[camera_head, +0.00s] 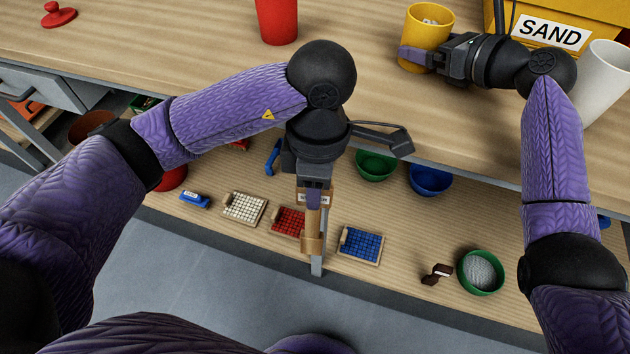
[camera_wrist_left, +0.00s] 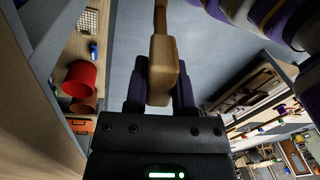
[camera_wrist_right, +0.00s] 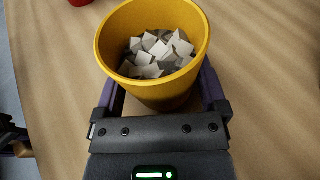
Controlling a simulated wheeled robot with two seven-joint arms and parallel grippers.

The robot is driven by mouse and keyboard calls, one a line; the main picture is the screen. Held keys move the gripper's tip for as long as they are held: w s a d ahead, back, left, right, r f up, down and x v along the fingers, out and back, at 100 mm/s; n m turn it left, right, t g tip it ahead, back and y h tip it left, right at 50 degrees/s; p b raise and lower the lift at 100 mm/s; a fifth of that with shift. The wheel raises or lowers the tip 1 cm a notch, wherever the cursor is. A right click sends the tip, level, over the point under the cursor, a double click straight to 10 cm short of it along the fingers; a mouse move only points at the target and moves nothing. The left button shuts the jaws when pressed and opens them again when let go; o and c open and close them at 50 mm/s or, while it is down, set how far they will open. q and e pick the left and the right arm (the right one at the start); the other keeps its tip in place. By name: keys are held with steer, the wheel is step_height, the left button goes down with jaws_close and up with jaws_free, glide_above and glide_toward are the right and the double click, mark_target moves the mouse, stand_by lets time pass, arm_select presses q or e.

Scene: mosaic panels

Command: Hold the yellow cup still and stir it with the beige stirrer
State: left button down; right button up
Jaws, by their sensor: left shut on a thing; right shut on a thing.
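The yellow cup (camera_head: 428,35) stands upright on the upper wooden worktop at the back right. In the right wrist view the yellow cup (camera_wrist_right: 160,92) holds many white and grey pieces. My right gripper (camera_head: 418,55) is shut around it from the side, with a finger on each side (camera_wrist_right: 160,92). My left gripper (camera_head: 313,192) points down in front of the worktop's edge, well left of the cup and below it. It is shut on the beige stirrer (camera_head: 312,225), which hangs downward. In the left wrist view the stirrer's thick block-shaped part (camera_wrist_left: 163,70) sits between the fingers.
A red cup (camera_head: 277,20) and red lid (camera_head: 57,15) stand on the worktop. A yellow SAND box (camera_head: 570,25) and a white cup (camera_head: 600,80) are right of my right gripper. The lower shelf holds tile trays (camera_head: 360,245), green (camera_head: 376,165) and blue (camera_head: 430,180) bowls.

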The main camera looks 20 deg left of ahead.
steer(key=o, duration=0.6)
steer(key=shift+c, duration=0.2)
steer(key=shift+d, duration=0.1)
